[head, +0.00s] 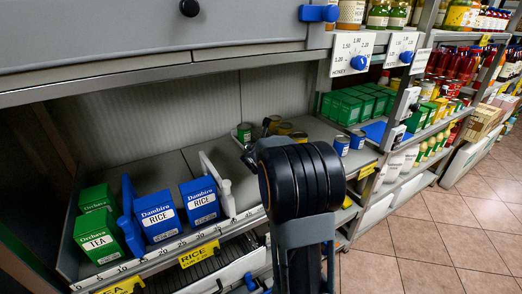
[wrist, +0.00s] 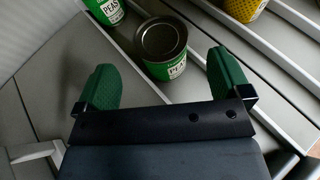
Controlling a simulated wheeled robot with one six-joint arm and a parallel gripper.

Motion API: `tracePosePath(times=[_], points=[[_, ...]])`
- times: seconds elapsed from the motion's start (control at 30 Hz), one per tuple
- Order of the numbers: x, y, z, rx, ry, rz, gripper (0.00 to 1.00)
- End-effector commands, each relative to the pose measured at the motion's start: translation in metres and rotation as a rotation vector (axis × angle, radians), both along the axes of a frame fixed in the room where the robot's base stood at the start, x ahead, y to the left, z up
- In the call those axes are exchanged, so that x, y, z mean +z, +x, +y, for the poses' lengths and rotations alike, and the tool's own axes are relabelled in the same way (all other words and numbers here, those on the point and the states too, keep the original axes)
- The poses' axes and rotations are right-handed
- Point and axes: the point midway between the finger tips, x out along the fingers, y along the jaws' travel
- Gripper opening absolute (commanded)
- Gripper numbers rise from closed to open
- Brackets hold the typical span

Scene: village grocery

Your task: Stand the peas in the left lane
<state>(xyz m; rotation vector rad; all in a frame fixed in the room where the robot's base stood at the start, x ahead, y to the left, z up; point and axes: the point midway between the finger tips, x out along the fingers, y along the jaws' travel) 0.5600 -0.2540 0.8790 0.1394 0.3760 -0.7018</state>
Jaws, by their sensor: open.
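A green can of peas (wrist: 176,71) with a grey metal lid stands upright in the wrist view, between and just beyond my fingertips. My gripper (wrist: 160,60) is open, with one green finger on each side of the can; I see gaps on both sides. A second green peas can (wrist: 103,12) is at the top left, partly cut off by the frame. In the head view one green can (head: 244,132) shows at the back of the shelf. There my gripper is mostly hidden behind my arm.
Pale lane dividers (wrist: 262,42) run along the shelf. A yellow can (wrist: 243,8) stands in a lane to the right. In the head view, blue rice boxes (head: 199,201) and green tea boxes (head: 97,236) are at the left. Blue cans (head: 342,145) stand to the right of my arm. A shelf hangs overhead.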

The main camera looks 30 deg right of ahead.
Motion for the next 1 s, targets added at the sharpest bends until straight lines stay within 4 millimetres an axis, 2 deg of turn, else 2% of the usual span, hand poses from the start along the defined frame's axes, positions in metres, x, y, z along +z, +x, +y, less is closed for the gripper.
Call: tracePosePath(times=[0.2,0.4,1.0], points=[[0.016,-0.025,0.023,0.002,0.000,-0.001,0.95],[0.022,-0.038,0.033,0.001,0.000,-0.001,0.95],[0.022,-0.041,0.035,0.000,0.000,0.000,0.95]])
